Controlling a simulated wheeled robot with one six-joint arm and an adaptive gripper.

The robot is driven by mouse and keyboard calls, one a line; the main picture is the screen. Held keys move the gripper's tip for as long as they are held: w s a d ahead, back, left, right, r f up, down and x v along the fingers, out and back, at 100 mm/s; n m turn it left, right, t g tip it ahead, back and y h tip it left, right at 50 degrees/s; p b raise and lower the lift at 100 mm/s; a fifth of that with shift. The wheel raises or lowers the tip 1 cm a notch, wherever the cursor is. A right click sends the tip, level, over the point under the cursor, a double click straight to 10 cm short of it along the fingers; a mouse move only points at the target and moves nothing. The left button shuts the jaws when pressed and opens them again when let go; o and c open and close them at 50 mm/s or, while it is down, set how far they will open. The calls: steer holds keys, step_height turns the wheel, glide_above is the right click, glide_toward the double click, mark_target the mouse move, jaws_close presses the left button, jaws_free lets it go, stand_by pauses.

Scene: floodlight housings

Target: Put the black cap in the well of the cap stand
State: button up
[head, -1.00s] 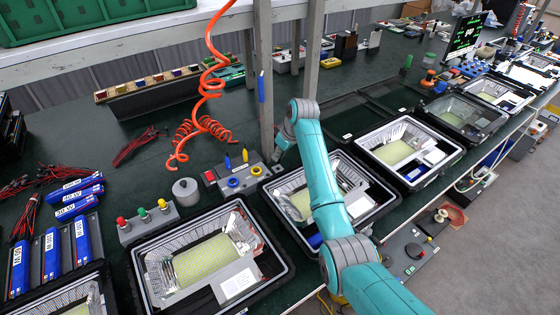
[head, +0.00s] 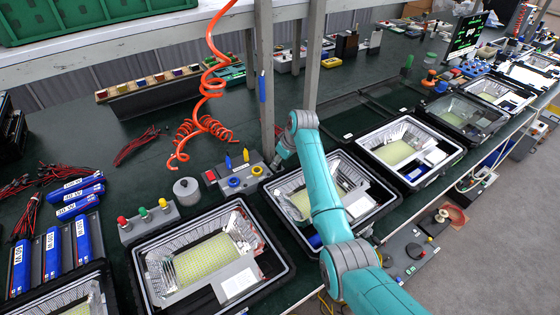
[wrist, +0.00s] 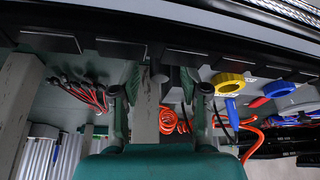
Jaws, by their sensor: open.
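My gripper (wrist: 162,95) is open, with two dark fingers spread apart in the wrist view. A small dark round piece (wrist: 160,74), which may be the black cap, shows between the fingertips; I see no contact with them. In the head view my gripper (head: 279,162) is low over the bench, just right of a grey stand (head: 222,186) that carries a blue ring and a yellow ring; the yellow ring (wrist: 228,82) also shows in the wrist view. This stand may be the cap stand. The arm hides what lies under the gripper, and I cannot make out an empty well.
Open floodlight housings (head: 291,268) line the bench front, one right beside my gripper. Grey upright posts (head: 264,75) stand just behind it. A coiled orange hose (head: 204,90) hangs to the left. A grey lidded pot (head: 186,192) and a block with coloured knobs (head: 152,226) stand further left.

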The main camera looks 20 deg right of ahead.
steer(key=shift+r, duration=0.1)
steer(key=v, duration=1.2)
steer(key=shift+s, duration=0.15)
